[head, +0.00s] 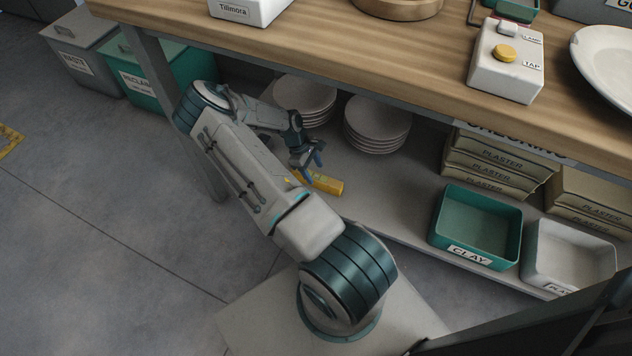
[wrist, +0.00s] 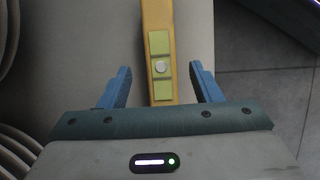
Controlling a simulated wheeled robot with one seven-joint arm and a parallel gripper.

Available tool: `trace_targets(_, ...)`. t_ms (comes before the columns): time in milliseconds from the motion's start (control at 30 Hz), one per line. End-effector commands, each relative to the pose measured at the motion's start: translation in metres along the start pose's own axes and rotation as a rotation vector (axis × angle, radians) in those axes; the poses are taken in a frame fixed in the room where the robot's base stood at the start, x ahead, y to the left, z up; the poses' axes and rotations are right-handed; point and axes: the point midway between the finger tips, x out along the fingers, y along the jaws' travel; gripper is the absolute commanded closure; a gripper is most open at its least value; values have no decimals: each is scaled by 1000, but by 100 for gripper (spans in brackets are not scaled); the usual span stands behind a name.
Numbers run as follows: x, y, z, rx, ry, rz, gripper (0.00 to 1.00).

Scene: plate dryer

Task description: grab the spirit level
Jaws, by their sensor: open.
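The spirit level (head: 322,182) is a short yellow bar lying on the lower shelf, near its front edge, in the head view. In the wrist view the spirit level (wrist: 160,50) runs upright in the picture, with pale green windows and a round white spot on its top; its far end is cut off by the picture's top edge. My gripper (head: 312,162) is over the level's left part in the head view. In the wrist view my gripper (wrist: 161,80) is open, with one blue finger on each side of the level and a gap on both sides.
Two stacks of white plates (head: 377,122) stand on the lower shelf (head: 400,200) behind the level. A green clay tray (head: 478,226) and plaster boxes (head: 497,165) are to the right. The wooden worktop (head: 330,40) overhangs the shelf, and a table leg (head: 210,182) stands left of my arm.

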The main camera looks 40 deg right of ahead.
Motion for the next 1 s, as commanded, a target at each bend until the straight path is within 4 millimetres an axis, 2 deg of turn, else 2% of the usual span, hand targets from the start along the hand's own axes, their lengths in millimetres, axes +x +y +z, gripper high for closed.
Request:
trace_targets(33,13,-1,-2,2,1,-3,42)
trace_targets(200,34,-1,-2,0,0,-2,42)
trace_targets(500,38,-2,-2,0,0,0,42)
trace_targets(533,38,-2,-2,0,0,0,45)
trace_targets(700,38,-1,-2,0,0,0,92)
trace_targets(733,38,-2,-2,0,0,0,98)
trace_targets(1000,36,-1,-1,0,0,1,97)
